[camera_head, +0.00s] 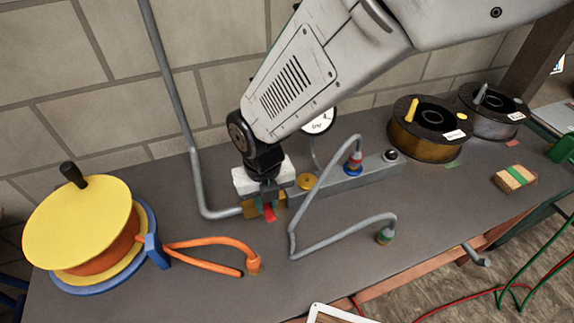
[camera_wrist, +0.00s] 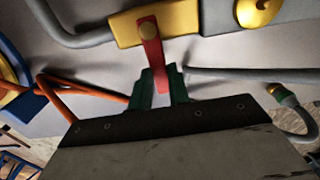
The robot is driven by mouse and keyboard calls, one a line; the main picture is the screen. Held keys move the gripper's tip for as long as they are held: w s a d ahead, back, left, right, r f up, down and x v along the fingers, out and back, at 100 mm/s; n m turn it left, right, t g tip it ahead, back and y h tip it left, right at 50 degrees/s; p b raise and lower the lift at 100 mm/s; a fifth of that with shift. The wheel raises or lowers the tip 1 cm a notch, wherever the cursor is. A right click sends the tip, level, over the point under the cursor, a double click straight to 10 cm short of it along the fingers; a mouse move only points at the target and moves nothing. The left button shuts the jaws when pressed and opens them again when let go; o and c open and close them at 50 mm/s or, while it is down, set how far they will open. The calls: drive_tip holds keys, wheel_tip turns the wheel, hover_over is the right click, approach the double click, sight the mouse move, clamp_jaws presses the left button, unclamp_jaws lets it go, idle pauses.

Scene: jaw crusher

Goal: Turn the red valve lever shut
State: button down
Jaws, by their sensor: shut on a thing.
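The red valve lever (camera_wrist: 153,52) is pinned at its top to a brass valve body (camera_wrist: 128,29) in the wrist view. It hangs down from there, across the line of the pipe. My gripper (camera_wrist: 161,84) is shut on the lever's lower part, with one green finger on each side. In the head view the lever's red tip (camera_head: 270,214) shows just below my gripper (camera_head: 268,199), and the brass valve body (camera_head: 250,209) is partly hidden behind it.
A grey pipe (camera_head: 184,130) runs down the wall into the valve. A manifold block (camera_head: 345,183) with a gauge (camera_head: 319,122) stands to the right. A yellow hose reel (camera_head: 80,225) with an orange hose (camera_head: 210,243) is at left. Two spools (camera_head: 428,148) stand at the back right.

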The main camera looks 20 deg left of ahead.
sight(267, 207)
drive_tip(key=shift+d, duration=0.15)
drive_tip(key=c, duration=1.3)
unclamp_jaws()
drive_tip(key=shift+d, duration=0.1)
wheel_tip(267, 207, up, 8)
drive_tip(key=shift+f, duration=0.1)
